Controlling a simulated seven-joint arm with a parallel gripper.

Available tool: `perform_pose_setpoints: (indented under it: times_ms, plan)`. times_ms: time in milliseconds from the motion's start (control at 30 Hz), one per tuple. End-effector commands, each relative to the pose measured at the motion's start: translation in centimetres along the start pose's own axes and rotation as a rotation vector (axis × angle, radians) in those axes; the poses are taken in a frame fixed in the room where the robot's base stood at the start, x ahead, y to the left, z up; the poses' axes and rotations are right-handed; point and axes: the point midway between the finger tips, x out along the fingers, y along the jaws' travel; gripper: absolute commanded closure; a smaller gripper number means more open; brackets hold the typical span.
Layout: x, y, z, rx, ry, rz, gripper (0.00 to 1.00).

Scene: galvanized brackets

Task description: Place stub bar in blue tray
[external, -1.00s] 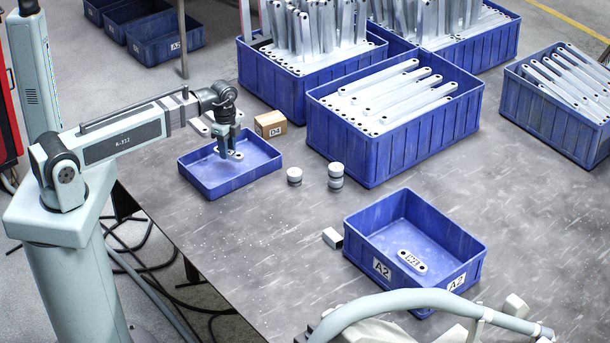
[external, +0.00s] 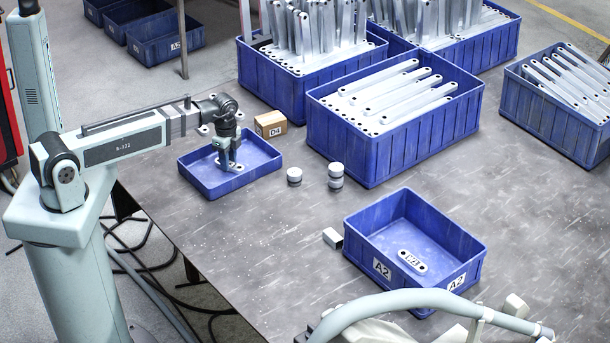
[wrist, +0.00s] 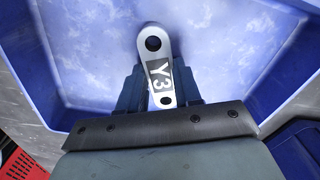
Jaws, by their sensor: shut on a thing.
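I cannot tell whether the bar touches the tray floor.
A cardboard box marked D4 (external: 270,124) stands behind the tray. Round grey pieces (external: 294,176) stand to its right. A deeper blue bin marked A2 (external: 365,235) holds another labelled short bar (external: 411,261). Large blue bins of bars (external: 350,150) fill the back.

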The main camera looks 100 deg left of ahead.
Motion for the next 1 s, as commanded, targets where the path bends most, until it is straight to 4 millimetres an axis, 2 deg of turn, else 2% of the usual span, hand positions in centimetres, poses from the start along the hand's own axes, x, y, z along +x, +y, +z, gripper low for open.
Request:
perform_pose_setpoints:
  times_ms: [33,267,667,1000]
  plan:
    - [0.0,0.0,0.0,0.0,0.0,0.0,0.64]
    - [0.0,0.0,0.0,0.0,0.0,0.0,0.42]
    - [-0.6,0.0,0.0,0.0,0.001,-0.001,0.41]
    - [-4.7,-0.1,0.0,0.0,0.001,-0.003,0.41]
